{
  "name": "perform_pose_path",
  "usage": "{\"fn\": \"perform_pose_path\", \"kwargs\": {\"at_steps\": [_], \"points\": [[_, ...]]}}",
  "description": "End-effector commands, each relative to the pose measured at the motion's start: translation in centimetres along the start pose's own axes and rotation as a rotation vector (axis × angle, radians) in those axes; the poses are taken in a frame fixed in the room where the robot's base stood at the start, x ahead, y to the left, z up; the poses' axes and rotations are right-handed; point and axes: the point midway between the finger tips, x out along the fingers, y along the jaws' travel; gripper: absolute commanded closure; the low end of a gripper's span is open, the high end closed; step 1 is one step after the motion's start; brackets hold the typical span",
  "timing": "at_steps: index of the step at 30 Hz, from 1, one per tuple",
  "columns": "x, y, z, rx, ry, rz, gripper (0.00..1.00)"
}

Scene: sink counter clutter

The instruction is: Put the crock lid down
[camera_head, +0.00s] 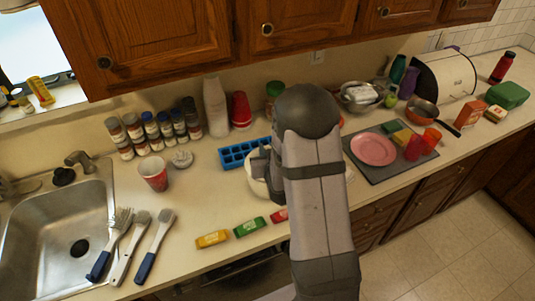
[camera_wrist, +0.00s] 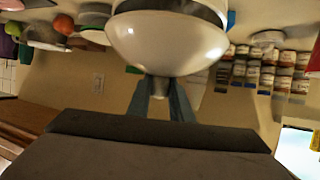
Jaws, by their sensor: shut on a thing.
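The crock lid (camera_wrist: 165,42) fills the top middle of the wrist view as a glossy cream dome with a knob. My gripper (camera_wrist: 160,97) is shut on that knob, with one finger on each side. A dark grey band shows past the lid's rim at the top edge; I cannot tell whether the lid touches what is under it. In the camera_head view my arm hides most of this spot. Only a cream rounded edge (camera_head: 258,188) shows left of my arm, and I cannot tell whether it is lid or crock.
A blue ice tray (camera_head: 238,154) lies close left of my arm. Yellow (camera_head: 212,239) and green (camera_head: 249,227) packets lie at the counter's front edge. A red-white cup (camera_head: 154,174) and brushes (camera_head: 120,245) are near the sink. A grey mat (camera_head: 385,176) with a pink plate is right.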

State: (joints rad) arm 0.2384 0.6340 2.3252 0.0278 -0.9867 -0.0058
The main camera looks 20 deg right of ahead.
Motion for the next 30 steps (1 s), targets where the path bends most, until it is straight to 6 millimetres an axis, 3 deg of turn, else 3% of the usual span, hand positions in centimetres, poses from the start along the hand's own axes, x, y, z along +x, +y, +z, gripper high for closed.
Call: {"fn": "perform_pose_path", "kwargs": {"at_steps": [15, 30], "points": [[-2.2, 0.0, -5.9, 0.001, 0.016, 0.000, 1.00], [-2.7, 0.0, -7.1, 0.000, 0.013, 0.000, 1.00]]}}
